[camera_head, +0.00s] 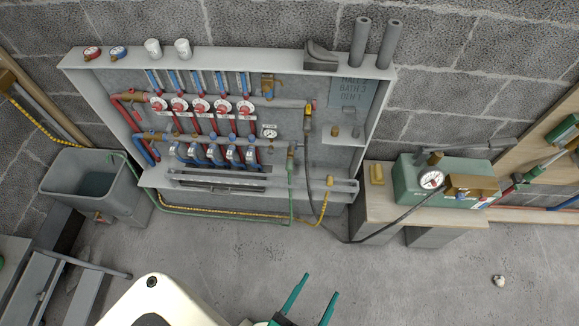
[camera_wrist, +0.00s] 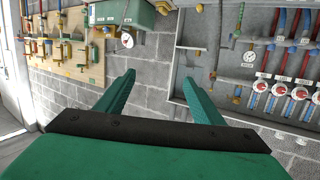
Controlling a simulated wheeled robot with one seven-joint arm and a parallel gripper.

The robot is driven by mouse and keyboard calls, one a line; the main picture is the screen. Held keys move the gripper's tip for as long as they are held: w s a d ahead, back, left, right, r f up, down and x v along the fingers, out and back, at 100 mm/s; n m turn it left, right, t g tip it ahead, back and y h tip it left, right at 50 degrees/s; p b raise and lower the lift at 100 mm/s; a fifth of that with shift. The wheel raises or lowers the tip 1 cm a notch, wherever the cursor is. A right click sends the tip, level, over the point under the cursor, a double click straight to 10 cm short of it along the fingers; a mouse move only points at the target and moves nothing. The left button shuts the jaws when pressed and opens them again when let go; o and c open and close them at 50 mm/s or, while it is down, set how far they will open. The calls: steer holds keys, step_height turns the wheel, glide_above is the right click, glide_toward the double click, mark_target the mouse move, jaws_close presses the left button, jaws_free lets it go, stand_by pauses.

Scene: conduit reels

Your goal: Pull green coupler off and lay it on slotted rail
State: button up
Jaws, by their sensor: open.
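The green coupler (camera_head: 291,156) stands upright at the end of a green hose, below the right end of the lower manifold. In the wrist view, which is turned over, the green hose end (camera_wrist: 238,20) shows at upper right; the coupler's exact outline is too small to tell. A long grey rail (camera_head: 215,187), seemingly the slotted one, runs along the cabinet's lower ledge, left of the coupler; its slots are not clear. My gripper (camera_head: 320,285) is open and empty, well in front of the cabinet; its teal fingers also show in the wrist view (camera_wrist: 159,80).
A black hose (camera_head: 309,170) hangs right of the coupler and runs to a green pump box (camera_head: 440,182) on a bench. A grey tub (camera_head: 85,185) stands at left. Hoses loop below the ledge (camera_head: 310,187). The floor (camera_head: 400,285) before the cabinet is mostly clear.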

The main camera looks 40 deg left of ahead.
steer(key=w+a+f+n+y, duration=0.1)
steer(key=w+a+f+y, duration=0.1)
steer(key=w+a+f, duration=0.5)
steer(key=n+y, duration=0.5)
steer(key=y, duration=0.1)
glide_toward(288, 170)
steer(key=w, duration=0.2)
steer(key=shift+a+r+g, duration=0.1)
steer(key=shift+a+g, duration=0.2)
steer(key=shift+w, duration=0.15)
steer(key=shift+x, duration=4.35)
steer(key=shift+a+r, duration=0.1)
steer(key=shift+c, duration=0.3)
